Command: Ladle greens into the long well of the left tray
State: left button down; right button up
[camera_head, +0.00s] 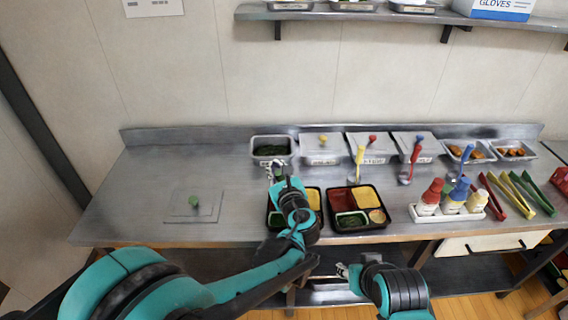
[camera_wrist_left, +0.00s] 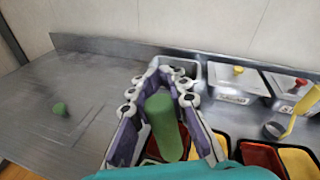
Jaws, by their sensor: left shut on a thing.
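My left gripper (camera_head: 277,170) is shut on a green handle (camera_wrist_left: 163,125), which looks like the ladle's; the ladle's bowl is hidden. The gripper is over the back edge of the left tray, just in front of the greens pan (camera_head: 271,161). That steel pan is uncovered and holds dark greens (camera_head: 271,150). The left tray (camera_head: 321,212) is black, with a yellow portion showing; my left arm covers much of it, so its long well cannot be made out clearly. My right gripper (camera_head: 342,270) is low in front of the counter, its fingers barely visible.
A lid with a green knob (camera_head: 194,203) lies on the counter at left. The filled right tray (camera_head: 388,222) stands beside the left one. Lidded pans (camera_head: 323,150), ladles, a bottle caddy (camera_head: 448,214) and tongs (camera_head: 508,196) stand to the right. The counter's left part is otherwise clear.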

pick_arm(q)
jog(key=w+a+f+n+g+h+b, duration=0.1)
jog(key=a+f+n+h, duration=0.1)
jog(key=a+f, duration=0.3)
jog(key=w+a+f+n+g+h+b, duration=0.1)
jog(key=a+f+n+g+h+b, duration=0.1)
jog(key=a+f+n, duration=0.3)
jog(key=shift+w+f+g+h, duration=0.3)
jog(key=shift+f+h, duration=0.3)
jog(key=shift+f, duration=0.05)
jog(key=shift+w+a, duration=0.1)
dwell(1.4)
